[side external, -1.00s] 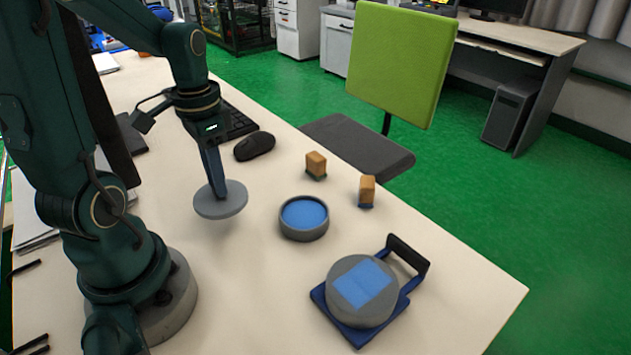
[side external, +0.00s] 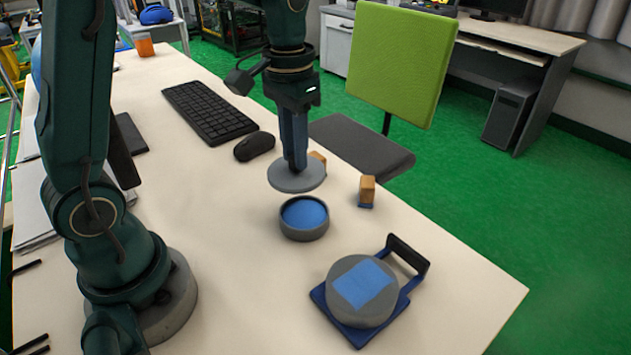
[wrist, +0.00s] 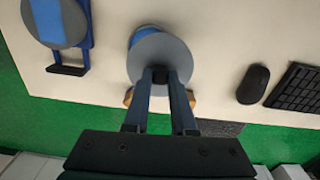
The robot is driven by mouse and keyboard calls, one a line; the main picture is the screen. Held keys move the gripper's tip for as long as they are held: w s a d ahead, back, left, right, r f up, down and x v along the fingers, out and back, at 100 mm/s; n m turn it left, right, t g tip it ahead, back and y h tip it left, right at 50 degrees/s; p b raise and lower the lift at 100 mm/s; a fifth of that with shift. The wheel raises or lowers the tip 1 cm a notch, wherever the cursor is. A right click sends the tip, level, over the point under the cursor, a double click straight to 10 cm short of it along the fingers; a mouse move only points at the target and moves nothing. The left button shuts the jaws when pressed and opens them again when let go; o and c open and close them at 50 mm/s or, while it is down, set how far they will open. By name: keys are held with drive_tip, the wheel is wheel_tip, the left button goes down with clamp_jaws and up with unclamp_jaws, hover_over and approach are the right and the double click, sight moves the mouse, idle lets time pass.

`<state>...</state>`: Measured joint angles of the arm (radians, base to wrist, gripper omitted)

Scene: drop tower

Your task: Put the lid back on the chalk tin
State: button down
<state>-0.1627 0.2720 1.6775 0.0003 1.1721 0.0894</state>
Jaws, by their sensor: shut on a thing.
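My gripper (side external: 296,168) is shut on a flat round grey lid (side external: 283,180) and holds it level above the table. The lid hangs just behind and slightly above an open round grey tin (side external: 303,231) with a blue inside. In the wrist view the gripper (wrist: 160,76) grips a dark knob at the middle of the lid (wrist: 171,54). The lid there covers most of the tin, and only a blue edge (wrist: 140,36) shows past it.
A grey round container with a blue patch (side external: 347,308) sits on a blue handled tray (side external: 401,309) at the front right. Two wooden blocks (side external: 367,187) (side external: 318,157) stand near the far edge, one partly hidden. A mouse (side external: 254,146) and keyboard (side external: 209,111) lie behind left.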

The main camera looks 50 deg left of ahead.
sight(303, 175)
drive_tip(key=shift+d+f+m, duration=0.2)
drive_tip(key=shift+d+f, duration=0.1)
drive_tip(key=shift+d, duration=0.2)
drive_tip(key=shift+d+f+m, duration=0.2)
drive_tip(key=shift+d+f, duration=0.05)
drive_tip(key=shift+d, duration=0.25)
drive_tip(key=shift+f, duration=3)
drive_tip(key=shift+f, duration=0.2)
drive_tip(key=shift+c, duration=0.9)
unclamp_jaws()
drive_tip(key=shift+r, duration=3.55)
